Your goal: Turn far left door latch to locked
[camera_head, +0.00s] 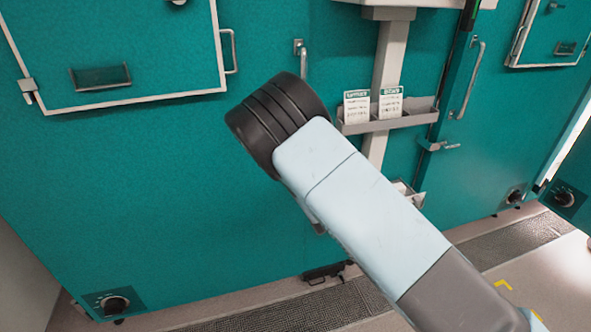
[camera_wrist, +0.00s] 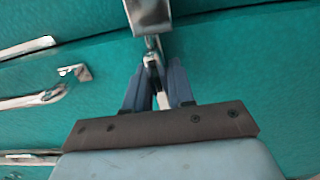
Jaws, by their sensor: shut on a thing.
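In the wrist view, my gripper (camera_wrist: 155,88) has its two dark fingers closed on the slim metal lever of a door latch (camera_wrist: 148,14). The shiny latch body sits at the top of that view, against the teal door. The lever runs down from it between the fingers. The latch's locked or unlocked position cannot be read. In the head view, my arm hides both the gripper and this latch. The top of a vertical door handle (camera_head: 303,62) shows just above the arm, and its lower part is hidden.
A metal handle (camera_wrist: 40,100) lies left of the fingers. In the head view, a small holder (camera_head: 390,122) with two cards stands right of my arm. Another door has a long handle (camera_head: 473,80) and its own latch (camera_head: 437,146). A floor grating (camera_head: 300,310) runs below.

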